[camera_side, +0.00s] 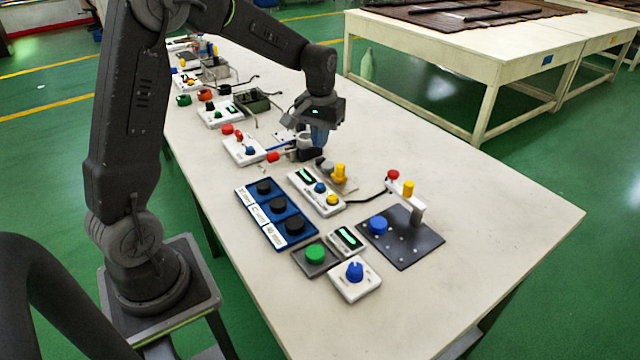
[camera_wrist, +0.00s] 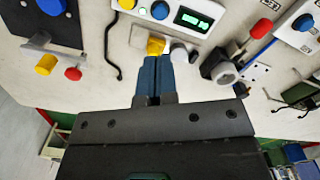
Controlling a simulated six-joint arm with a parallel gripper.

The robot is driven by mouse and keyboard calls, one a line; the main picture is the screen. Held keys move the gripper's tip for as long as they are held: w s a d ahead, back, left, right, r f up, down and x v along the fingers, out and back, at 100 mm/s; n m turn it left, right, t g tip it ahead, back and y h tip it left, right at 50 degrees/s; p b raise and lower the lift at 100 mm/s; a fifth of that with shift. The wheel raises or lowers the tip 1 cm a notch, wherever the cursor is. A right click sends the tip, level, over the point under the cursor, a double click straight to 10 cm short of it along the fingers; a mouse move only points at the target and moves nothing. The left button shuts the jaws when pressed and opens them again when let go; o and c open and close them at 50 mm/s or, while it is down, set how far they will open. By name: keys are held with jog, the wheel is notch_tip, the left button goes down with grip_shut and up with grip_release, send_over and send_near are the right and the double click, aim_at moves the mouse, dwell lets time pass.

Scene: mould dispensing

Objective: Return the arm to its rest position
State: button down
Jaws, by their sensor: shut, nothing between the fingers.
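My gripper (camera_side: 319,138) is over the far middle of the long white table (camera_side: 420,295), pointing down. Its blue fingers are shut together with nothing between them, and they show in the wrist view (camera_wrist: 153,72). My arm reaches out from its base at the left of the table. In the side view, a dark device stands close to the fingertips; I cannot tell whether they touch. In the wrist view, a yellow knob (camera_wrist: 156,45) and a grey round part (camera_wrist: 179,54) lie just beyond the fingertips.
Near the gripper are a white display box (camera_side: 316,192), a yellow post (camera_side: 340,172) and a white box with a red knob (camera_side: 243,150). A blue tray (camera_side: 262,228) with three black discs and a dark plate (camera_side: 411,251) stand nearer. The table's right end is clear.

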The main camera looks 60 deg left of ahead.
jog(key=s+d+r+m+t, duration=0.2)
jog(key=s+d+r, duration=0.3)
jog(key=s, duration=0.5)
jog(key=s+d+r+m+t, duration=0.3)
jog(key=s+d+r+m, duration=0.1)
jog(key=s+d, duration=0.5)
jog(key=shift+s+d+r+t, duration=0.3)
jog(key=shift+s+r, duration=0.35)
jog(key=shift+s, duration=0.5)
